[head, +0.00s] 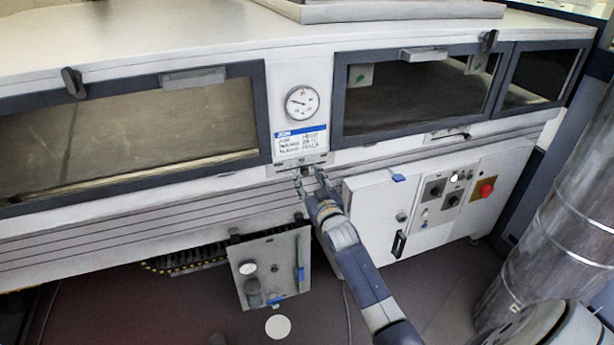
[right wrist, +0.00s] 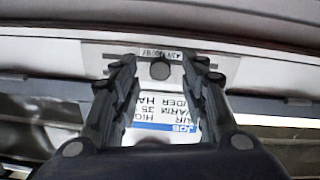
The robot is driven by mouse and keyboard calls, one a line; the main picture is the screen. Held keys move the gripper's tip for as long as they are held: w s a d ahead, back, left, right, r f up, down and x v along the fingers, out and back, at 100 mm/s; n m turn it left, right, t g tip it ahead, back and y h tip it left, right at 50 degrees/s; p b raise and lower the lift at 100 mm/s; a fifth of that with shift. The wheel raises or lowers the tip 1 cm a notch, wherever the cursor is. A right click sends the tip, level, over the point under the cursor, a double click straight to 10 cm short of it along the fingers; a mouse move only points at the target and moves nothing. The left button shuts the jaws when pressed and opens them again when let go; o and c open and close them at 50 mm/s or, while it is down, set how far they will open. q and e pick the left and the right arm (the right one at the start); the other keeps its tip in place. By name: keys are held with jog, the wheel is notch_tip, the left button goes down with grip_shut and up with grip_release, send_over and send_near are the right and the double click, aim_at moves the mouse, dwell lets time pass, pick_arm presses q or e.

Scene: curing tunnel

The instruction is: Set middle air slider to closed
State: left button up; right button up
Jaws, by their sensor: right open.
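The middle air slider shows in the right wrist view as a dark round knob (right wrist: 160,71) on a pale plate. In the head view its plate (head: 286,166) sits under the gauge and label, between the two windows; the knob is small there and hard to make out. My right gripper (head: 309,178) is open in front of this plate. In the right wrist view its fingertips (right wrist: 160,66) stand on either side of the knob, with a gap on each side. I cannot tell whether they reach the knob in depth. My left gripper is not in view.
A round gauge (head: 302,102) and a blue-and-white label (head: 300,140) sit above the plate. A white cabinet (head: 372,222) with a red button (head: 486,188) stands at lower right. A grey panel (head: 283,262) hangs at lower left. A metal duct (head: 560,235) is at far right.

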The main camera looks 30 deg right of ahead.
aim_at(277, 172)
jog(key=shift+x, duration=0.8)
grip_shut()
jog(key=a, duration=0.2)
jog(key=w+a, duration=0.1)
jog(key=a, duration=0.4)
jog(key=shift+w+a, duration=0.1)
jog(key=shift+w, duration=0.3)
jog(key=shift+f, duration=0.1)
jog(key=shift+c, duration=1.2)
grip_release()
jog(key=shift+o, duration=1.2)
jog(key=shift+a, duration=0.15)
